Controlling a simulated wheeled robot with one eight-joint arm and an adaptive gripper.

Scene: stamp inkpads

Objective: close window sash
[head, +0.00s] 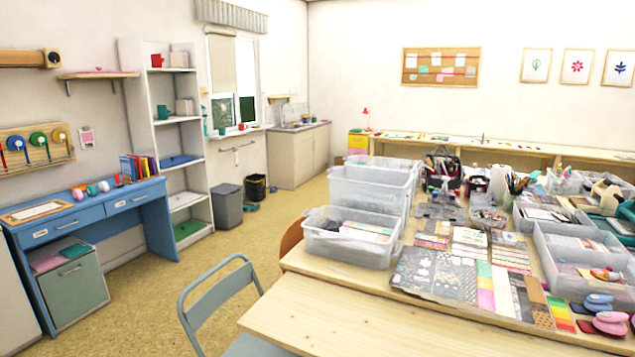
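The window (234,80) is in the left wall of the head view, beyond a white shelf unit. A pale blind (222,65) hangs over the upper part of its left side. Greenery shows through the lower left pane, and a dark green pane shows at the lower right. The sash's exact position is too small to tell from here. The sill (236,133) below holds a few small items. My gripper is not in view.
A craft table (340,310) with clear bins (350,236) fills the right side. A blue-grey chair (217,295) stands at its left. A blue desk (92,215), a white shelf unit (150,120) and grey bin (228,205) line the left wall. The floor (170,285) between is open.

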